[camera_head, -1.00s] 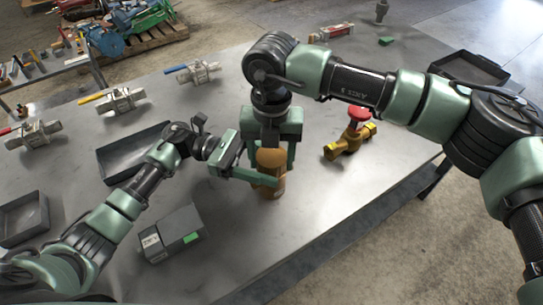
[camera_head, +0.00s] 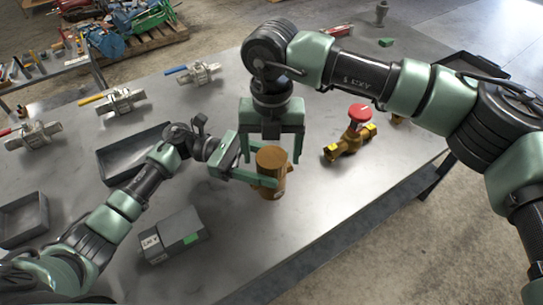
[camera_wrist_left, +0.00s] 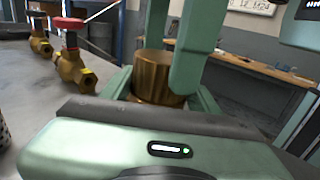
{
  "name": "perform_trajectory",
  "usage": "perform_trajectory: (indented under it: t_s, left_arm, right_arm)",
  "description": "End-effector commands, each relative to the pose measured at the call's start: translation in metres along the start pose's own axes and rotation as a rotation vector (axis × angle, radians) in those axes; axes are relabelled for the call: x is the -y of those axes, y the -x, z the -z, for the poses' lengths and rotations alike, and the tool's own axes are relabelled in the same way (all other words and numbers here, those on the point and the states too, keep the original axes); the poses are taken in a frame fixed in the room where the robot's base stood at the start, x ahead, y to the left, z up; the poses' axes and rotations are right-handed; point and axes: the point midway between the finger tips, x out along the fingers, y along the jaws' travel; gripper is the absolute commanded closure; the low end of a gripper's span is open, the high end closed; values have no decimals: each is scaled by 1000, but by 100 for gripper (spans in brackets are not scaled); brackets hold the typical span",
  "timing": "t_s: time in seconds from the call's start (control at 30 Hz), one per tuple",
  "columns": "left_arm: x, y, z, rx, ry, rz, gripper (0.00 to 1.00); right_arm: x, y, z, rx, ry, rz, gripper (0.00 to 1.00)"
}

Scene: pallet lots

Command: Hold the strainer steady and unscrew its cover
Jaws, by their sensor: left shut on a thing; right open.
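The strainer (camera_head: 271,189) is a brass-coloured body standing on the grey table in the head view. Its round brown cover (camera_head: 271,158) sits on top. My left gripper (camera_head: 262,182) is shut on the strainer's body from the left; the brass also shows between its fingers in the left wrist view (camera_wrist_left: 160,80). My right gripper (camera_head: 271,152) points down from above, its open fingers on either side of the cover, and part of the far side is hidden. I cannot tell whether the cover is still threaded on.
A brass valve with a red handwheel (camera_head: 357,118) stands to the right. A grey box with a green label (camera_head: 174,236) lies at the front left. Dark trays (camera_head: 128,158) and several lever valves (camera_head: 112,101) are on the left. The table's front edge is close.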

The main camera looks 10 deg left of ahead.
Motion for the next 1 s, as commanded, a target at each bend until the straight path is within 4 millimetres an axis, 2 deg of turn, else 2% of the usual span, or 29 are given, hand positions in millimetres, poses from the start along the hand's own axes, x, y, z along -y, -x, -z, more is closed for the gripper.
perform_trajectory:
  t_s: [0.1, 0.13, 0.17, 0.23, 0.4, 0.5, 0.63, 1.0]
  left_arm:
    - [0, 0, 0, 1, 0, 1, 100]
    - [0, 0, 0, 1, 0, 1, 100]
    - [0, 0, 0, 1, 0, 1, 100]
    - [0, 0, 0, 1, 0, 1, 100]
    - [0, 0, 0, 1, 0, 1, 100]
    - [0, 0, 0, 1, 0, 1, 100]
    - [0, 0, 0, 1, 0, 1, 100]
    - [0, 0, 0, 1, 0, 1, 100]
  right_arm:
    - [0, 17, 0, 2, 0, -1, 19]
    - [0, 20, 0, 2, 0, -1, 19]
    - [0, 22, 0, 1, 0, 0, 24]
    - [0, 27, 0, 0, -17, 0, 24]
    - [-2, 51, 0, -1, -154, -3, 24]
    - [-1, 55, 0, -3, -198, -1, 24]
    - [0, 43, 0, -3, -202, 2, 24]
    - [0, -11, 0, -3, -202, 0, 24]
